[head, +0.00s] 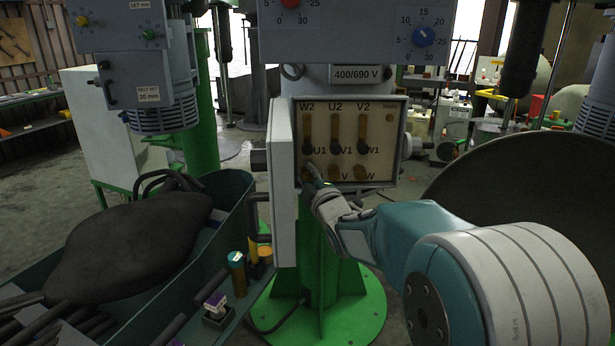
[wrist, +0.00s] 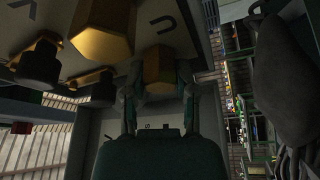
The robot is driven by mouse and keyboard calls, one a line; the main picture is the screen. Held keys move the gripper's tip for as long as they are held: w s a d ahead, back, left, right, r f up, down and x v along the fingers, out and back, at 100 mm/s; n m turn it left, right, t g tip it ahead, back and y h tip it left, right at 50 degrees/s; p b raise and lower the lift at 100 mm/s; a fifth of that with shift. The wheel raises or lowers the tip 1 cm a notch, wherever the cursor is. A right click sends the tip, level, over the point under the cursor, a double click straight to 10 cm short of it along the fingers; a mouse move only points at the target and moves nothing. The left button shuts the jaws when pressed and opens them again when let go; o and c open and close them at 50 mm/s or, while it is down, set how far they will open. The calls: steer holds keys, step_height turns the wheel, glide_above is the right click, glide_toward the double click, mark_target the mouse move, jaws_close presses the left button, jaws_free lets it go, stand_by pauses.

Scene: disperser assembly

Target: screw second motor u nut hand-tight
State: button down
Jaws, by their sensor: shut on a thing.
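The open terminal box (head: 381,103) in the head view has dark knobs on brass links above and brass nuts along its lower row. My gripper (head: 314,172) reaches its lower left corner, at the U position, and largely hides what is there. In the wrist view my gripper (wrist: 158,82) has one finger on each side of a brass hex nut (wrist: 158,66) beside the letter U. It is shut on this U nut, which sits at the panel. Whether the nut is fully seated cannot be told. Another, larger-looking brass nut (wrist: 100,28) is close by.
The box's open grey door (head: 283,185) stands just left of my gripper. A green tray (head: 236,215) with a dark bag (head: 130,240) and small parts lies at lower left. A large dark disc (head: 510,165) is at right. Brass links (wrist: 88,82) with dark knobs are near the fingers.

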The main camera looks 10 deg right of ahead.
steer(key=shift+f+m, duration=0.3)
steer(key=shift+m, duration=0.1)
steer(key=c, duration=0.7)
jaws_free()
steer(key=v, duration=1.2)
steer(key=shift+f, duration=0.1)
